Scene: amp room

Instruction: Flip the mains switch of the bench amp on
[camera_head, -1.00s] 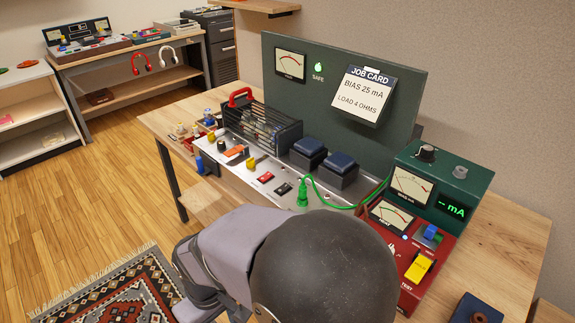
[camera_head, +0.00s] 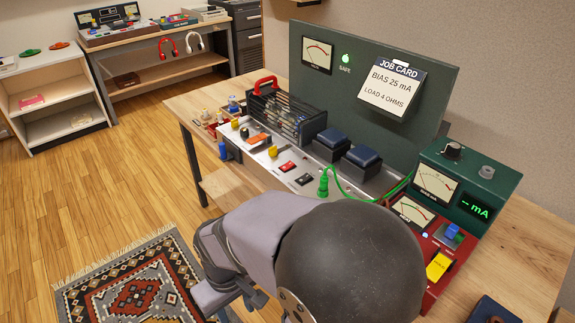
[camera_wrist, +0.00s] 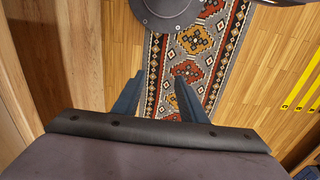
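The bench amp is a silver chassis (camera_head: 262,160) with a caged valve section (camera_head: 290,118) and two dark transformers (camera_head: 361,163). In the head view its front deck carries a red rocker switch (camera_head: 288,167) and a black rocker switch (camera_head: 305,179). I cannot read their labels or tell how either is set.
A green plug and cable (camera_head: 323,184) stand beside the black switch. A red meter box (camera_head: 418,235) with a yellow switch and a green meter unit (camera_head: 455,190) sit at the right. A job card (camera_head: 391,88) hangs on the green panel (camera_head: 325,83). The patterned rug (camera_head: 130,290) lies in front.

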